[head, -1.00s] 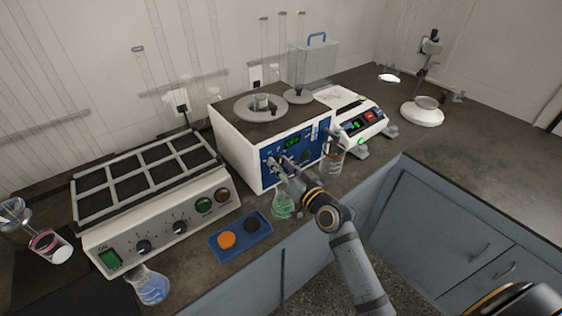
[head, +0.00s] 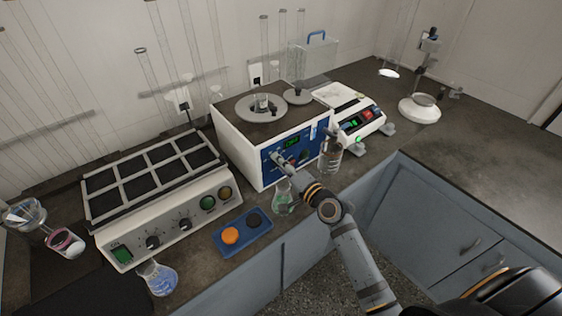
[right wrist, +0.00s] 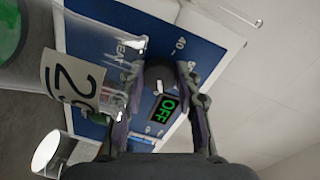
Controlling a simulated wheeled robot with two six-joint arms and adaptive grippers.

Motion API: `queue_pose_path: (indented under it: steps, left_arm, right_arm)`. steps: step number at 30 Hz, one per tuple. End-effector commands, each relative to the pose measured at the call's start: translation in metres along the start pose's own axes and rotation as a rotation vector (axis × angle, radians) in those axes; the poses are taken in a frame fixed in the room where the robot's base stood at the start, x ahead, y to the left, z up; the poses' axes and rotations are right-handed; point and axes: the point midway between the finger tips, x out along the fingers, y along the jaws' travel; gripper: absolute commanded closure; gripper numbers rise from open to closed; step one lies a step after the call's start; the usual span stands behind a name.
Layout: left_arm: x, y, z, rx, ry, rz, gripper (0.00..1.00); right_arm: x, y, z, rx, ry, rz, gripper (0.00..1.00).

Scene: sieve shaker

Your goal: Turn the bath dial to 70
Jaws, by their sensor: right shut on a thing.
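The water bath (head: 236,146) is a white box with a dark top and a blue front panel. Its dial (right wrist: 158,75) is a dark round knob, seen in the right wrist view between my fingers, with a 40 mark printed near it. Where its pointer stands I cannot tell. The bath's green display (right wrist: 167,108) reads OFF. My right gripper (right wrist: 162,92) is shut on the dial; in the head view the gripper (head: 281,158) is at the left part of the blue panel, and its fingers partly hide it. My left gripper is not in view.
A flask with green liquid (head: 284,201) stands in front of the bath, close below my right arm. A glass beaker (head: 331,158) stands at its right front corner. A blue tray (head: 226,250), a heating block (head: 160,236) and a balance (head: 370,128) are nearby.

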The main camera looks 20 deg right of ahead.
Motion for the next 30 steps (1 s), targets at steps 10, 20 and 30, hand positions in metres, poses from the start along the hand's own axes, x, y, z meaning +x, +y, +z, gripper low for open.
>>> queue_pose_path:
  steps: [10,20,30]
  left_arm:
    - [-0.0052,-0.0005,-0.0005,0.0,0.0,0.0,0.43]
    - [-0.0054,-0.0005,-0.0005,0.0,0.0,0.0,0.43]
    - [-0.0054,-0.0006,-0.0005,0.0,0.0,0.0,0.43]
  right_arm:
    - [0.0,0.0003,-0.0001,0.111,-0.008,0.001,0.99]
    - [-0.0001,0.0008,0.0001,0.126,-0.01,0.001,0.99]
    - [-0.0001,0.0008,0.0002,0.125,-0.01,0.001,0.45]
